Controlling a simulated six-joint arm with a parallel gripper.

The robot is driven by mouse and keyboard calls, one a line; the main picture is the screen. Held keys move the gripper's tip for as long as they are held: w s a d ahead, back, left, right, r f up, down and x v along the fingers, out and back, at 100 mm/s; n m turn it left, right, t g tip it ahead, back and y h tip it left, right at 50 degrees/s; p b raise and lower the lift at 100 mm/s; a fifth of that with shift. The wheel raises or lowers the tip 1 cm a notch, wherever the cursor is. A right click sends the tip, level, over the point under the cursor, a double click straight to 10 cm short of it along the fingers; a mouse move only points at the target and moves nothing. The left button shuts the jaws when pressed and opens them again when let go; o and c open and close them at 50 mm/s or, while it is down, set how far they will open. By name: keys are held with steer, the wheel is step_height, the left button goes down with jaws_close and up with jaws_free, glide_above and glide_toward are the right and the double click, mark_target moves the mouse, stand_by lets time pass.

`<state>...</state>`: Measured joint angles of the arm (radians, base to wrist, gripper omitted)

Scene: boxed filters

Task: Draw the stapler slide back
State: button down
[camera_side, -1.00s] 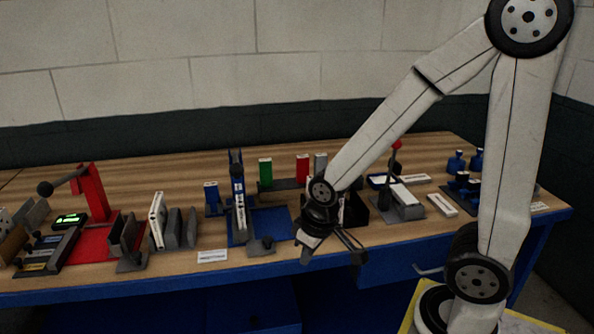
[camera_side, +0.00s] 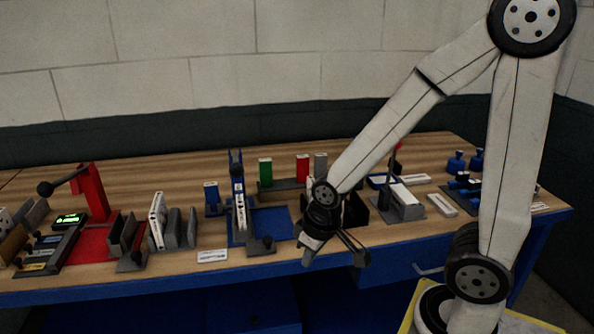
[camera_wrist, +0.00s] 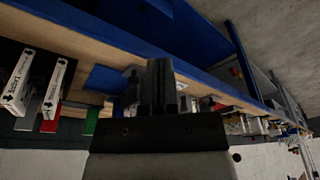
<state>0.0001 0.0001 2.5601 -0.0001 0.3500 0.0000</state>
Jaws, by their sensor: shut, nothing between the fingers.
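A blue stapler station (camera_side: 238,195) stands upright on a blue mat (camera_side: 275,222) near the middle of the bench in the side view. A dark grey block with a round knob (camera_side: 265,244) sits at its front edge; it looks like the slide, though I cannot be sure. My gripper (camera_side: 308,256) points down, apart from the knob and to its right, near the bench's front edge. In the wrist view my gripper (camera_wrist: 160,82) is shut and empty, and it hides part of the station. The blue mat also shows there (camera_wrist: 103,78), left of the fingers.
A dark bin (camera_side: 356,210) with white boxes is behind my wrist. A red lever press (camera_side: 93,195) and grey holders stand left. Green (camera_side: 265,170) and red (camera_side: 302,166) boxes stand behind the mat. A red-knobbed lever fixture (camera_side: 405,207) is at right.

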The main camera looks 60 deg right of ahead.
steer(key=c, duration=1.3)
jaws_free()
steer(key=o, duration=0.7)
steer(key=shift+w, duration=0.1)
steer(key=shift+o, duration=1.3)
steer(key=shift+w+d+r+m, duration=0.1)
steer(key=shift+w+m, duration=0.15)
steer(key=shift+m, duration=0.05)
steer(key=m+g, duration=0.2)
steer(key=m, duration=1.4)
glide_above(268, 238)
steer(key=shift+s+a+f, duration=0.2)
steer(key=shift+s+a, duration=0.15)
steer(key=shift+s, duration=0.05)
steer(key=shift+w+d+f+m+g, duration=0.1)
steer(key=shift+w+d+m+g, duration=0.3)
steer(key=shift+m, duration=0.3)
steer(key=shift+f, duration=0.1)
steer(key=shift+f, duration=3.8)
